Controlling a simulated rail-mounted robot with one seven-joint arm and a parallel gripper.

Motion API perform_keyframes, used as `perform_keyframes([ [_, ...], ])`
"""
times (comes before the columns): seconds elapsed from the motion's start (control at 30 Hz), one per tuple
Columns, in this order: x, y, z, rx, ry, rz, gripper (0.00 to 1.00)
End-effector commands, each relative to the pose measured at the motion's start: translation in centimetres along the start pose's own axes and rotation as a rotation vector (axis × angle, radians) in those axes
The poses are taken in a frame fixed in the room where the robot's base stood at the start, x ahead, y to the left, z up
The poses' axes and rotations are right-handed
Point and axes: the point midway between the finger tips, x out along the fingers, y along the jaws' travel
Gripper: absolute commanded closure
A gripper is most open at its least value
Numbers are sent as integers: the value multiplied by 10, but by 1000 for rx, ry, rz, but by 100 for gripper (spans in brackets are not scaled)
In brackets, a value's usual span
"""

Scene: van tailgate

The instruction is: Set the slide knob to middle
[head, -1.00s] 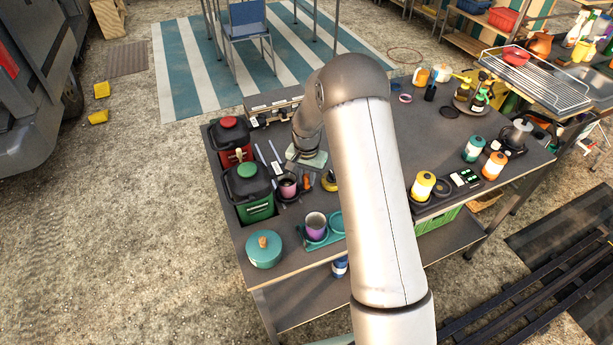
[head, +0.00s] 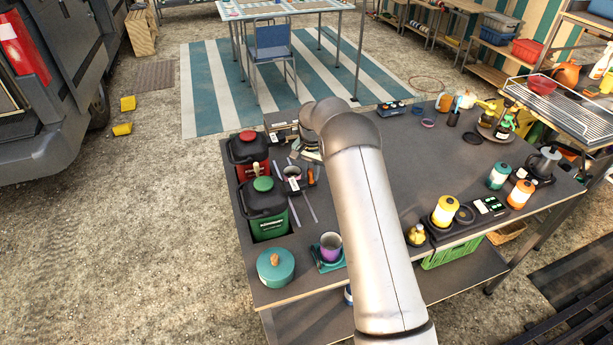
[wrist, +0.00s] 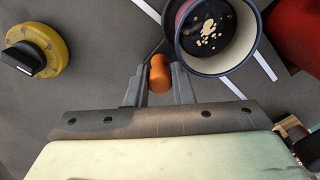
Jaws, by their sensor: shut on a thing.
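In the wrist view, an orange rounded knob (wrist: 160,74) sits between the two fingers of my gripper (wrist: 159,84), which are shut on it. I take it to be the slide knob; its track and marks are hidden, so I cannot tell its setting. In the head view, my arm covers much of the table, and the gripper is mostly hidden behind the wrist near the table's far left part.
A cup (wrist: 214,36) stands close to the right finger. A yellow round base with a black knob (wrist: 36,52) is at left. In the head view, red (head: 249,152) and green (head: 265,210) canisters and a teal pot (head: 276,267) line the table's left side.

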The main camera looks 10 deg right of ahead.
Motion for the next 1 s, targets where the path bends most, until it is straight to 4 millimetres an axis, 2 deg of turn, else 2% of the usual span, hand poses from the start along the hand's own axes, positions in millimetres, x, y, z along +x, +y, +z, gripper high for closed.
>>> perform_keyframes([
  [0.1, -1, 0, 0, -1, 0, -1, 100],
  [0.13, -1, 0, 0, -1, 0, -1, 73],
  [0.2, -1, -1, 0, -1, 0, -1, 57],
  [0.47, -1, -1, 1, -1, -1, -1, 57],
  [0.63, -12, -1, 0, -1, 1, -2, 57],
  [0.77, -36, -1, 0, -1, 4, -4, 57],
  [1.0, -96, -1, 0, -1, 4, -4, 57],
])
